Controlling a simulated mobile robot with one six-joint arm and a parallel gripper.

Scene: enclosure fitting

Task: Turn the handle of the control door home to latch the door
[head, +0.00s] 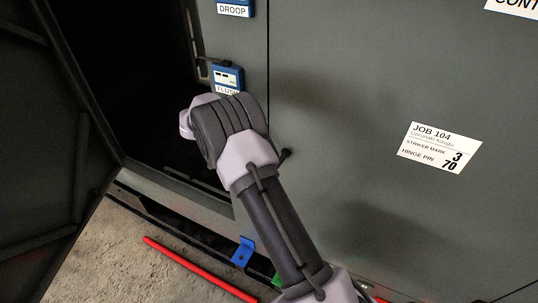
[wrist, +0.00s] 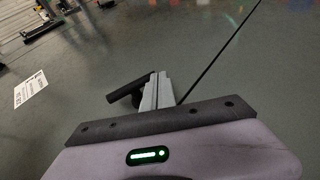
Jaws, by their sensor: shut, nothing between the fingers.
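The control door (head: 350,110) is the large grey panel on the right in the head view, its name label (head: 516,5) cut off at the top. It looks closed along its left seam. In the wrist view the dark handle (wrist: 125,88) projects from the grey panel, slanting up to the right near the seam. My gripper (wrist: 158,78) is shut and empty, its pale fingers just right of the handle. I cannot tell whether they touch it. In the head view my wrist hides the fingers and most or all of the handle.
An open dark compartment (head: 150,110) and its swung-out door (head: 50,150) are on the left. Blue gauges labelled DROOP (head: 235,8) and FLUSH (head: 227,77) sit near the seam. A job label (head: 439,147) is on the control door. A red bar (head: 200,270) lies on the floor.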

